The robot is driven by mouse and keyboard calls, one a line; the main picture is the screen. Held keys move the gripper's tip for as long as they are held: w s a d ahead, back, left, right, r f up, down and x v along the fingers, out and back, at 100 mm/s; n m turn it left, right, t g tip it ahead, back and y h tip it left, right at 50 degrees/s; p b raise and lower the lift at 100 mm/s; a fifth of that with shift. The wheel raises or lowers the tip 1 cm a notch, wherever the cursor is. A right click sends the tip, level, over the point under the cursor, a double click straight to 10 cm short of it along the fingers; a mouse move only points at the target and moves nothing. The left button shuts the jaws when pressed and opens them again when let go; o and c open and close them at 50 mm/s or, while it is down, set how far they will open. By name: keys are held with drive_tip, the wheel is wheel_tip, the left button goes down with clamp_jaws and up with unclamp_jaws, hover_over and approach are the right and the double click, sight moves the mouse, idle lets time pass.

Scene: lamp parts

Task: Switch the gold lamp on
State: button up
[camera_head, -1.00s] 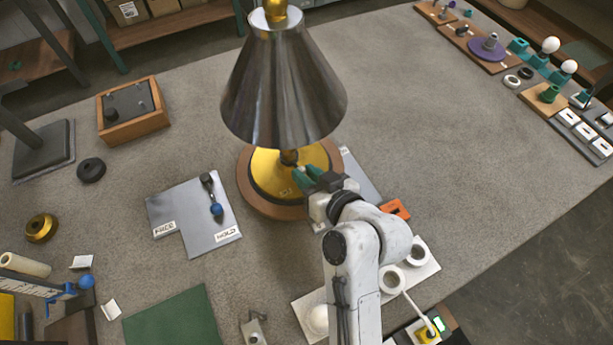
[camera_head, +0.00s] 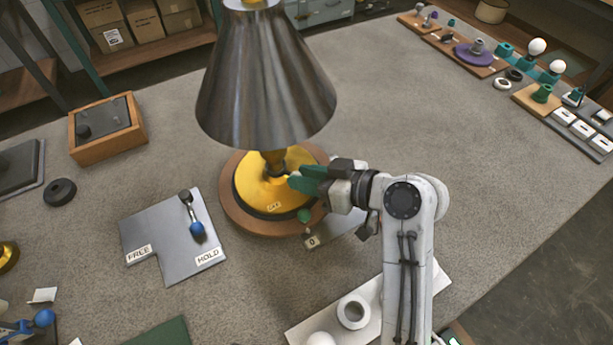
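The gold lamp has a gold base (camera_head: 262,192) on a round wooden ring and a metallic cone shade (camera_head: 266,85) above it. A short stem shows between them; the shade hides its upper part. My gripper (camera_head: 301,184) has green fingers and is over the right side of the base, close to the stem. The fingers overlap in this view, so I cannot tell their opening or whether they touch the lamp.
A grey plate labelled FREE and HOLD (camera_head: 165,238) with a blue-tipped lever (camera_head: 193,215) lies left of the lamp. A wooden box (camera_head: 107,128) stands farther left. A white tray (camera_head: 305,330) is at the front. Lamp parts line the right edge. The table right of the shade is clear.

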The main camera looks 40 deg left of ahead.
drive_tip(key=o, duration=0.4)
drive_tip(key=shift+c, duration=0.2)
drive_tip(key=v, duration=1)
drive_tip(key=shift+d+r+b, duration=0.15)
drive_tip(key=shift+d+b, duration=0.2)
drive_tip(key=shift+d, duration=0.05)
drive_tip(key=shift+w+r, duration=0.1)
